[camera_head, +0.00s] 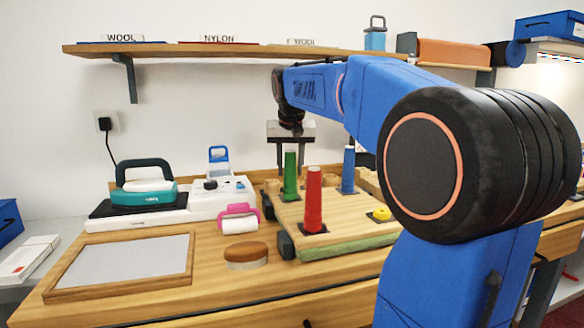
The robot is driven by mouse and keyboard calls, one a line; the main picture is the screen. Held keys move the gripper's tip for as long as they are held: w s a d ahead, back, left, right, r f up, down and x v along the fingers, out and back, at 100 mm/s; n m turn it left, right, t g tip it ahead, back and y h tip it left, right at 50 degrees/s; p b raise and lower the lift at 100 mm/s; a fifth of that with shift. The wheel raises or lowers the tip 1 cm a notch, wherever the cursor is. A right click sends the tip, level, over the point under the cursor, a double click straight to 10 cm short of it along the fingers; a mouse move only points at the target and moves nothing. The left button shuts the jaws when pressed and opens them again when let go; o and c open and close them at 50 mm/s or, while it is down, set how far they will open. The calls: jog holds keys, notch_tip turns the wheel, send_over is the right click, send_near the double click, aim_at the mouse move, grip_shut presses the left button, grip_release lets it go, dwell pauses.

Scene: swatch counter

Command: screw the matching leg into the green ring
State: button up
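A green leg (290,172) stands upright on the wooden board (345,233), toward its back left. Its wider green foot sits at the board; I cannot tell whether a separate green ring is there or how deep the leg sits. A red leg (313,200) stands upright near the front, and a blue leg (348,170) stands at the back right. A yellow ring (381,214) at the right has no leg in it. My gripper (290,160) points down over the green leg, its fingers on either side of the leg's top with small gaps showing.
A shelf (160,49) runs above. My arm hides the right side.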

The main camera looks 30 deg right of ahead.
jog(key=n, duration=0.1)
jog(key=n+y, duration=0.1)
jog(key=n, duration=0.2)
jog(key=shift+w+a+n+t+y, duration=0.2)
jog(key=shift+a+n+t+y, duration=0.1)
jog(key=shift+a+n+y, duration=0.1)
jog(key=n+y, duration=0.1)
jog(key=n, duration=0.1)
jog(key=a+n+y, duration=0.1)
jog(key=n, duration=0.2)
jog(key=shift+w, duration=0.2)
jog(key=shift+c, duration=0.5)
grip_shut()
jog(key=m+h, duration=0.1)
jog(key=m, duration=0.2)
jog(key=d+m+h, duration=0.1)
jog(key=m, duration=0.2)
jog(key=shift+s+d+f, duration=0.1)
jog(key=shift+s, duration=0.1)
jog(key=m, duration=0.1)
jog(key=m+h, duration=0.1)
jog(key=m, duration=0.1)
jog(key=shift+s+d+h, duration=0.15)
jog(key=shift+d+h, duration=0.15)
jog(key=shift+m+g+h, duration=0.4)
jog(key=shift+m+g, duration=0.1)
jog(key=shift+m, duration=0.9)
